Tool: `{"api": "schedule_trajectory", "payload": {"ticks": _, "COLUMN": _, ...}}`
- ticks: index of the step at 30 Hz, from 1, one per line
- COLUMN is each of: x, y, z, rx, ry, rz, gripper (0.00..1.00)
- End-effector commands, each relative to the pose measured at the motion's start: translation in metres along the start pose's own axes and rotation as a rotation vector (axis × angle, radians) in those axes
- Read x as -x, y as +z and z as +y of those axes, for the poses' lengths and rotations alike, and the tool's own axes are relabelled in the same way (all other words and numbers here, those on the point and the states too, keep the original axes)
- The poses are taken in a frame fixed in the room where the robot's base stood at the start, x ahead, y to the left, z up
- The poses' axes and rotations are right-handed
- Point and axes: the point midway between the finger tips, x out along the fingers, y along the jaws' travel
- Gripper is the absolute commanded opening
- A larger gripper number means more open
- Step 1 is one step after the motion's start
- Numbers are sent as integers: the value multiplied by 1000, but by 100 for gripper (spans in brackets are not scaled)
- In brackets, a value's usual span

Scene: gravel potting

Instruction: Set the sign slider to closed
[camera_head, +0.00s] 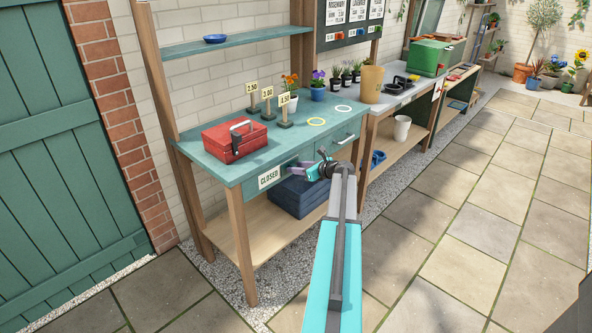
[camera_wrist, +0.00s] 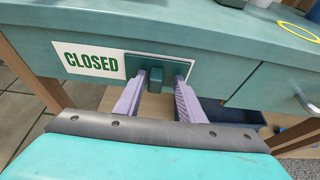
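The sign (camera_head: 269,177) is on the front edge of the green table and reads CLOSED. In the wrist view the white sign (camera_wrist: 90,62) shows the word CLOSED in full at the left. The dark green slider (camera_wrist: 156,78) with its raised knob sits just right of the word and covers the right part of the sign. My gripper (camera_wrist: 157,76) is open, with one lilac finger on each side of the knob and a gap visible on both sides. In the head view my gripper (camera_head: 303,170) is at the table front and hides the slider.
A red toolbox (camera_head: 234,140) stands on the table above the sign. A drawer with a handle (camera_head: 343,139) is to the right. The paved floor (camera_head: 440,190) to the right is clear.

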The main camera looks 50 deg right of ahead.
Motion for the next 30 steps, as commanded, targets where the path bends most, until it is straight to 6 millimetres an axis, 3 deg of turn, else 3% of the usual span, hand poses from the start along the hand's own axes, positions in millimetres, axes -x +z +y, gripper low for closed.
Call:
{"api": "schedule_trajectory", "payload": {"ticks": 14, "x": 11, "y": -1, "z": 2, "rx": 0, "ry": 4, "rz": 1, "gripper": 36}}
{"api": "schedule_trajectory", "payload": {"ticks": 30, "x": 89, "y": -1, "z": 3, "rx": 1, "ry": 2, "rz": 1, "gripper": 36}}
